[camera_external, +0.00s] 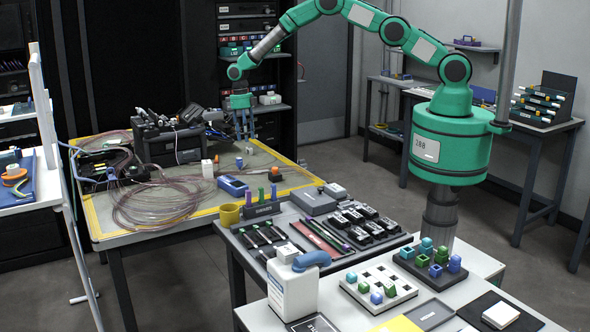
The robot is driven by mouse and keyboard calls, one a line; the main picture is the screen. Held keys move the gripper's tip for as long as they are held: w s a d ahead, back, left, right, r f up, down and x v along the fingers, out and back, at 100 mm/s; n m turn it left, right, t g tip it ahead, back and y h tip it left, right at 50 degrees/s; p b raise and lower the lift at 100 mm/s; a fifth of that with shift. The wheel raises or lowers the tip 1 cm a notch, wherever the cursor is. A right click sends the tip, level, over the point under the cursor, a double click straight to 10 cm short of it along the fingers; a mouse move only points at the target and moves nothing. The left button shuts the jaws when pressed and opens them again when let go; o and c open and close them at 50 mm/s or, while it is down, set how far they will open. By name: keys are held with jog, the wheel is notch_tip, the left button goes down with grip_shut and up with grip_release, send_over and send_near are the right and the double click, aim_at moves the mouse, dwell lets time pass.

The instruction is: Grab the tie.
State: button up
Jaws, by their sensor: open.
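My gripper (244,137) hangs from the green arm with its fingers pointing down, over the back right part of the yellow-edged table (190,222). It is open, and I see nothing between its fingers. I cannot pick out the tie with certainty; it may be too small to tell or hidden. A loose coil of pinkish cable (160,203) lies on the table, left of my gripper. A small grey-blue piece (239,162) stands on the mat just below the fingers.
A black case (170,140) stands left of my gripper. A white block (207,168), a blue handheld device (233,186) and an orange-and-black item (275,174) lie nearby. The mat's right side has some free room.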

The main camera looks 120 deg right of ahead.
aim_at(248, 147)
jog(key=shift+f, duration=0.2)
jog(key=shift+s+a+f, duration=0.1)
jog(key=shift+a+f, duration=0.05)
jog(key=shift+f, duration=0.7)
jog(key=shift+s+a+f, duration=0.1)
jog(key=shift+f, duration=0.75)
jog(key=shift+s+a+f, duration=0.1)
jog(key=shift+a+f, duration=0.05)
jog(key=shift+f, duration=0.7)
jog(key=c, duration=0.9)
